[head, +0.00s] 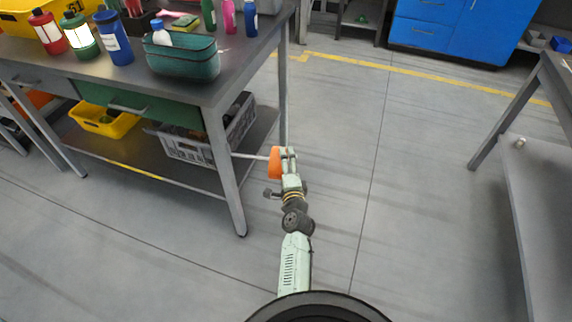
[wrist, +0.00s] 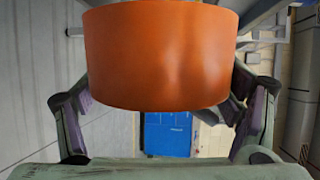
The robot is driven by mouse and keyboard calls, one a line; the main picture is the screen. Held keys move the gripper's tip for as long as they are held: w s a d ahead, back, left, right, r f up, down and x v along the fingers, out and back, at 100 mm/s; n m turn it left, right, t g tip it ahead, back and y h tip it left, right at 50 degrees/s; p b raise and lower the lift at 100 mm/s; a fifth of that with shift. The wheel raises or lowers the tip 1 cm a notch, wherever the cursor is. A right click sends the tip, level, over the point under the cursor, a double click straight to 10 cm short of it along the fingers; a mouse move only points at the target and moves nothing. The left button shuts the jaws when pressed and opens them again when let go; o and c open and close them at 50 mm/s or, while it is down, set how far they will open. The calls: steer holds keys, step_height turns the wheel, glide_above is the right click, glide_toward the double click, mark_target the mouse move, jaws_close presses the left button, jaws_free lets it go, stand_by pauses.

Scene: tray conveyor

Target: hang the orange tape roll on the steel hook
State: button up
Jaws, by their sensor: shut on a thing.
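The orange tape roll (head: 274,163) is held in my gripper (head: 286,156), beside the front right leg of the workbench. The steel hook (head: 249,156) is a thin rod that sticks out sideways from this leg and reaches the roll's left side in the head view. In the wrist view the roll (wrist: 160,55) fills the upper middle between my two fingers. A rod (wrist: 262,43) shows to its right there. The roll hides its own hole and part of the hook, so I cannot tell whether the rod passes through it.
The workbench (head: 245,60) carries bottles and a teal basket (head: 182,58). A grey crate (head: 190,148) and a yellow bin (head: 104,121) stand on its lower shelf. Blue cabinets (head: 455,25) stand at the back. Open floor lies to the right of my arm.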

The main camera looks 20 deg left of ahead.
steer(key=o, duration=1.2)
steer(key=shift+s, duration=0.1)
